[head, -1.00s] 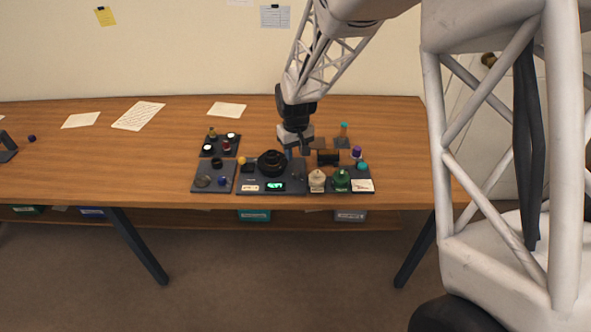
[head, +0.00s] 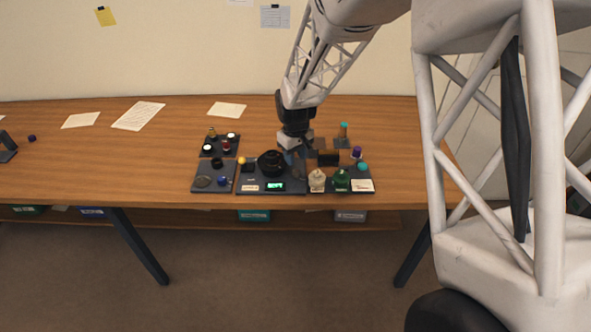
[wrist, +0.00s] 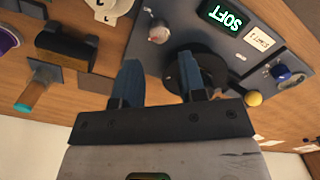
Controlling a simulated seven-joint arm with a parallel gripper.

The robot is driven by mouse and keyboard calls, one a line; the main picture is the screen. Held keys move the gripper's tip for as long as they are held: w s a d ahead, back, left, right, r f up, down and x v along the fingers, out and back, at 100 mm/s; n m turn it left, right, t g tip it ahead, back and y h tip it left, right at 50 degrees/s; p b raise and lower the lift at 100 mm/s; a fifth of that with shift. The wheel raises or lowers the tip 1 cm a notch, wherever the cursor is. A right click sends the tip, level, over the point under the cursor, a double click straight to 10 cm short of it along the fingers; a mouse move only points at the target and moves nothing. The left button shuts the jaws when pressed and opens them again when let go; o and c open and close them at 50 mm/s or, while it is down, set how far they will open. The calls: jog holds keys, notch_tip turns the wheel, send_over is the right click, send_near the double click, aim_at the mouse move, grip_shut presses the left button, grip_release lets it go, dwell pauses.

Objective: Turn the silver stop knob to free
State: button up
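The silver knob (wrist: 158,32) stands on the dark panel (wrist: 225,50) in the wrist view, with a small red mark on it. In the head view my gripper (head: 290,152) hangs just right of the lens (head: 271,163), and I cannot make out the knob there.
A green display (wrist: 225,17) on the panel reads SOFT. A black block (wrist: 67,48) and a teal-tipped tool (wrist: 38,85) lie left.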

aim_at(295, 171)
jog(key=shift+f, duration=3.1)
jog(key=c, duration=0.7)
